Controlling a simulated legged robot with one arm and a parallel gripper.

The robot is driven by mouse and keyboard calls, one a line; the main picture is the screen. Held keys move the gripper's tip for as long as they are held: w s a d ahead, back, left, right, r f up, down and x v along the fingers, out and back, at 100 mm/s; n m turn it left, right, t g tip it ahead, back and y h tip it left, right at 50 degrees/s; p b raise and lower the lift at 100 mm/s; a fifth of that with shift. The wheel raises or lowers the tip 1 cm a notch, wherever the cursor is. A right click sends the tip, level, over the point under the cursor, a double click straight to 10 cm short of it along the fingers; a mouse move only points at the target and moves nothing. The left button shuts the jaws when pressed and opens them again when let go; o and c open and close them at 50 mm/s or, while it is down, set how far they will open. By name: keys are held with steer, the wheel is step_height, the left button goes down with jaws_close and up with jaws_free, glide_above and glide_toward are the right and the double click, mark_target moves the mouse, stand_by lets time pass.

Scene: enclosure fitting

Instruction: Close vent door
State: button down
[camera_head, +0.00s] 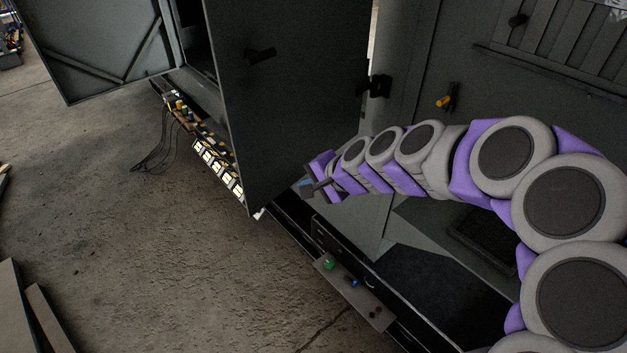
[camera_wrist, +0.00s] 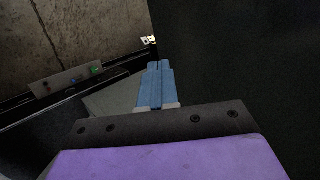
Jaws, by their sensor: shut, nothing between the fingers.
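A large dark door (camera_head: 295,90) stands swung open in the middle of the head view, with a black handle on its face and a latch or hinge fitting at its right edge. No label shows whether it is the vent door. In the wrist view the dark door panel (camera_wrist: 235,60) fills the right side. My gripper (camera_head: 308,188) is close to the lower part of this door in the head view. In the wrist view my gripper (camera_wrist: 158,68) has its blue fingers together, with nothing between them, beside the panel. I cannot tell whether they touch it.
Another open door (camera_head: 95,45) stands at the upper left. A slatted panel (camera_head: 560,45) is at the upper right. A control box (camera_head: 350,290) with coloured buttons juts out below my arm. A strip of switches (camera_head: 218,170) lines the enclosure's edge. The concrete floor is clear at centre left.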

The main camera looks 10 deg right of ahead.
mark_target(276, 181)
steer(key=w+a+f, duration=0.2)
steer(key=w+a+f+b, duration=0.1)
steer(key=w+a+f, duration=0.1)
steer(key=w, duration=0.1)
steer(key=shift+a, duration=0.4)
steer(key=shift+w+a+r, duration=0.1)
steer(key=shift+w+a, duration=0.2)
steer(key=shift+w, duration=0.05)
steer(key=shift+w+a+r, duration=0.1)
steer(key=shift+a, duration=0.05)
